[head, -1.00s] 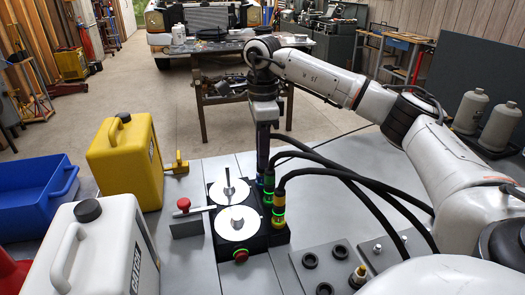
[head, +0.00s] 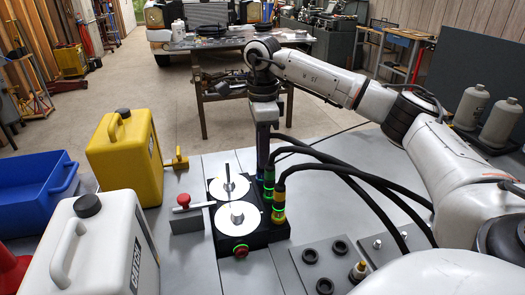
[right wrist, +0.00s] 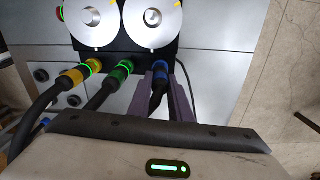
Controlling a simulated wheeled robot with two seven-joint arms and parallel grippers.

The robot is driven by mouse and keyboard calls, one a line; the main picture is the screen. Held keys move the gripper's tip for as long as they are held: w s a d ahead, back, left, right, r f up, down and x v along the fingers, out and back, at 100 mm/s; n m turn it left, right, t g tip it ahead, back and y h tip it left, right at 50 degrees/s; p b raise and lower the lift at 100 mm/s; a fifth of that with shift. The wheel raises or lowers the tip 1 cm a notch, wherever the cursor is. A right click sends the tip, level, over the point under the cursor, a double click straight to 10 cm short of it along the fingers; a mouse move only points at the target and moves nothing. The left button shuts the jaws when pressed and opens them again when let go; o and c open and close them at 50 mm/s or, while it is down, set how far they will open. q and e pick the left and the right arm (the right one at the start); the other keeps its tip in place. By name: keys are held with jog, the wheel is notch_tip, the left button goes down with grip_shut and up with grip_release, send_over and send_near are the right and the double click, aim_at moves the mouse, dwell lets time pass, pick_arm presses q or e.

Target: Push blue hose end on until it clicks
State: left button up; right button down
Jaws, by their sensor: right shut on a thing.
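The blue hose end (right wrist: 160,73) sits at the front edge of the black block with two white discs (head: 222,238), in line with its port. My right gripper (right wrist: 160,88) is shut on it, one finger on each side. In the head view the right gripper (head: 262,168) points straight down behind the green hose end, and the blue end is mostly hidden. I see no lit ring on the blue end, and I cannot tell if it is fully seated. The green hose end (head: 268,188) and yellow hose end (head: 279,207) are in the block with green rings lit.
Black hoses (head: 345,172) arc right from the block. A red-knobbed lever (head: 184,200) stands at its left. A yellow jug (head: 125,160), white jug (head: 95,250) and blue bin (head: 35,190) are further left. A plate with round holes (head: 325,262) lies at front right.

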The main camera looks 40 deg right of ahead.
dwell(0.8)
jog(key=c, duration=1.5)
grip_release()
jog(key=shift+f, duration=0.1)
jog(key=shift+c, duration=0.2)
notch_tip(320, 180, up, 10)
jog(key=shift+r+p, duration=0.2)
jog(key=shift+p, duration=0.1)
